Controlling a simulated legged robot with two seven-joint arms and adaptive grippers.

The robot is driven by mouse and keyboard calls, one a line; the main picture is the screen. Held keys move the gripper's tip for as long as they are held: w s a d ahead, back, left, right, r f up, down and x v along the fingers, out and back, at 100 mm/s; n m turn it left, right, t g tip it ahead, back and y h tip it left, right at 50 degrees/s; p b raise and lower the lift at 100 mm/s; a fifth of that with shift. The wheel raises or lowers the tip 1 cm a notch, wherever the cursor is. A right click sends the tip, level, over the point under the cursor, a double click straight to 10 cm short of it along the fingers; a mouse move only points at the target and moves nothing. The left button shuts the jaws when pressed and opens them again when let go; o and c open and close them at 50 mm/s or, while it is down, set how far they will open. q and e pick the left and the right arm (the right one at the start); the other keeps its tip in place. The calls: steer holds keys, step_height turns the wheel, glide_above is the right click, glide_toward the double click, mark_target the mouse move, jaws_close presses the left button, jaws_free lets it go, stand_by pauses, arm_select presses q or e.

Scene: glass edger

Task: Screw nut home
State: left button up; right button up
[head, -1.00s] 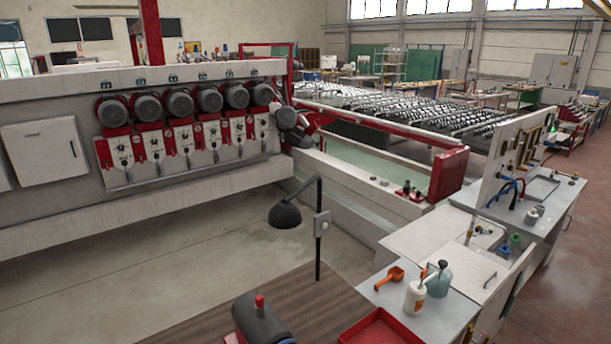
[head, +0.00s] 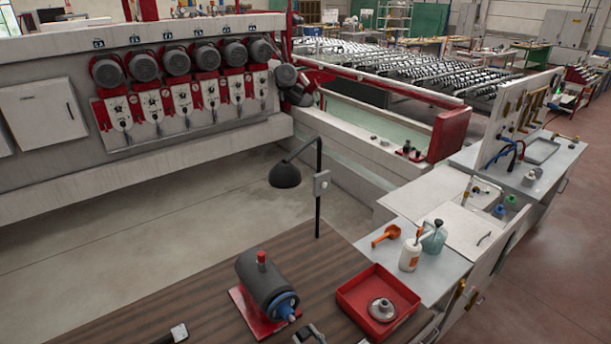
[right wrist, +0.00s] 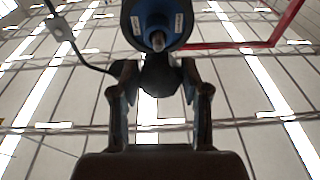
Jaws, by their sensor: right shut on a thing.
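The motor (head: 265,280) is a dark cylinder on a red base on the wooden bench, with a blue flange (head: 285,306) on its near end. In the right wrist view the blue flange (right wrist: 158,18) is above my right gripper (right wrist: 158,82), with the bare spindle tip (right wrist: 158,41) pointing toward it. In the head view my right gripper (head: 312,334) only just shows at the bottom edge, below the flange.
A red tray (head: 348,300) holding a round grey part (head: 381,308) stands right of the motor. A lamp (head: 285,174) rises behind the bench.

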steer(key=shift+s+d, duration=0.2)
steer(key=shift+s, duration=0.1)
steer(key=r+p+v, duration=0.1)
steer(key=p+v, duration=0.2)
steer(key=v, duration=0.6)
steer(key=shift+s+r, duration=0.3)
steer(key=shift+r, duration=0.1)
